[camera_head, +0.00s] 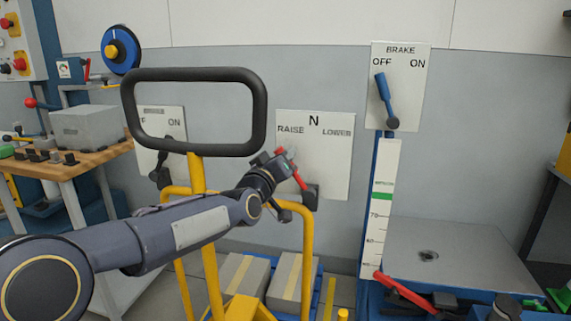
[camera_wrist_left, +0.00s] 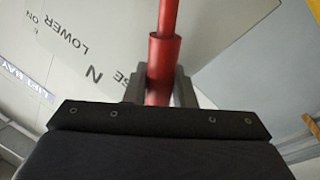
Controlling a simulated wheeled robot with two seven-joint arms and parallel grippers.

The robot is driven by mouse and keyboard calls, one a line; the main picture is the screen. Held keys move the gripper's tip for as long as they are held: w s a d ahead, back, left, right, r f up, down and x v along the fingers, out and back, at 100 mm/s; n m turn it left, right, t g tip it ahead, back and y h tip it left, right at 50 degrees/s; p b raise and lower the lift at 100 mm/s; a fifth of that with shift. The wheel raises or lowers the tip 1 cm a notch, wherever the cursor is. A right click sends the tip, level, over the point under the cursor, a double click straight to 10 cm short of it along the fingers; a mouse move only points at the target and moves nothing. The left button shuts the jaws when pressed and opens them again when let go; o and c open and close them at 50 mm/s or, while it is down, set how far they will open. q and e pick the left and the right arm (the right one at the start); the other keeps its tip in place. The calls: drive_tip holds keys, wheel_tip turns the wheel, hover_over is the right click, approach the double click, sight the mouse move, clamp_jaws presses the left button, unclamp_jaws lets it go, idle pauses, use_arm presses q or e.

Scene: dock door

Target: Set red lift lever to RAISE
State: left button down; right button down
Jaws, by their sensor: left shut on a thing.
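The red lift lever (camera_head: 300,178) is mounted on a white plate (camera_head: 335,155) marked RAISE on the left, N at the top and LOWER on the right. The lever rises from a dark base (camera_head: 311,198) and leans up to the left, toward the RAISE word. My left gripper (camera_head: 283,158) is at the upper part of the lever, shut on it. In the left wrist view the red lever (camera_wrist_left: 165,60) stands between the two dark fingers (camera_wrist_left: 160,90). My right gripper is not in view.
A grey-topped platform (camera_head: 455,255) with another red lever (camera_head: 405,291) is at the lower right. A wooden bench (camera_head: 75,160) stands left.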

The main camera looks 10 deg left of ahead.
use_arm(q)
drive_tip(key=shift+f, duration=0.1)
drive_tip(key=c, duration=1.3)
unclamp_jaws()
drive_tip(key=shift+a, duration=0.1)
drive_tip(key=shift+o, duration=0.2)
drive_tip(key=s+a, duration=0.1)
drive_tip(key=s, duration=0.6)
drive_tip(key=shift+s+f, duration=0.35)
drive_tip(key=shift+f, duration=0.1)
drive_tip(key=shift+a, duration=0.1)
